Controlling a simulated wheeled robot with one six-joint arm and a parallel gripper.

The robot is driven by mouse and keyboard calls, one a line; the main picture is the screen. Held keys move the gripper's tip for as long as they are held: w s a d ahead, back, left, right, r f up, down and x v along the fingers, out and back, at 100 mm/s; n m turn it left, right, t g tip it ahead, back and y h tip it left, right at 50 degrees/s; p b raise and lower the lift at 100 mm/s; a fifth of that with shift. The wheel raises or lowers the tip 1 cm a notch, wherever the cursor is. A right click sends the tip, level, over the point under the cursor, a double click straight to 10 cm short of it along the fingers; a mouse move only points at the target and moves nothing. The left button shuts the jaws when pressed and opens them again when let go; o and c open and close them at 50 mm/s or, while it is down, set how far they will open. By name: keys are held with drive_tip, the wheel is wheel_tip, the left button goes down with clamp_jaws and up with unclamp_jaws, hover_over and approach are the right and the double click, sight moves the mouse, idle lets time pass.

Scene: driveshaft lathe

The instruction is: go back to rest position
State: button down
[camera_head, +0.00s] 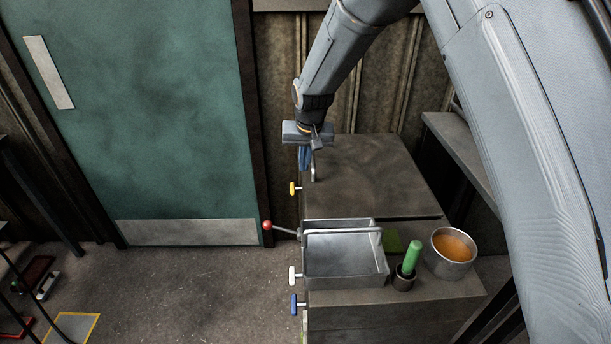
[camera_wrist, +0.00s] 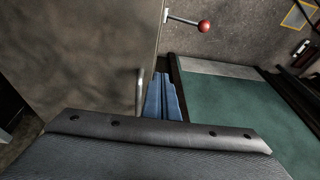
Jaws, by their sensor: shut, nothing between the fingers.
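My gripper (camera_head: 304,158) hangs from my arm over the left edge of the brown cabinet top (camera_head: 365,175) in the head view. Its blue fingers (camera_wrist: 162,98) are together and empty, and they show at the middle of the wrist view. A curved metal handle (camera_head: 313,167) is right beside the fingers in the head view. It also shows just left of them in the wrist view (camera_wrist: 139,90). I cannot tell whether the fingers touch it.
A metal basin (camera_head: 345,255), a green-handled tool in a dark cup (camera_head: 404,280) and a pot of orange liquid (camera_head: 452,250) stand nearer. A red-knobbed lever (camera_head: 268,226) and a yellow knob (camera_head: 293,188) stick out left. A green door (camera_head: 150,110) is left; the floor before it is open.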

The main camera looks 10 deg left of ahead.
drive_tip(key=a+b+v, duration=0.1)
drive_tip(key=v, duration=0.4)
drive_tip(key=s+d+r+m+h, duration=0.1)
drive_tip(key=s+d, duration=0.3)
drive_tip(key=d, duration=0.7)
drive_tip(key=s+d+m, duration=0.1)
drive_tip(key=s+d, duration=0.4)
drive_tip(key=d, duration=0.6)
drive_tip(key=s+d+f+m+g, duration=0.1)
drive_tip(key=s+d+g, duration=0.1)
drive_tip(key=s+d, duration=1.2)
drive_tip(key=s, duration=0.3)
drive_tip(key=shift+h, duration=0.3)
drive_tip(key=shift+s+f, duration=0.1)
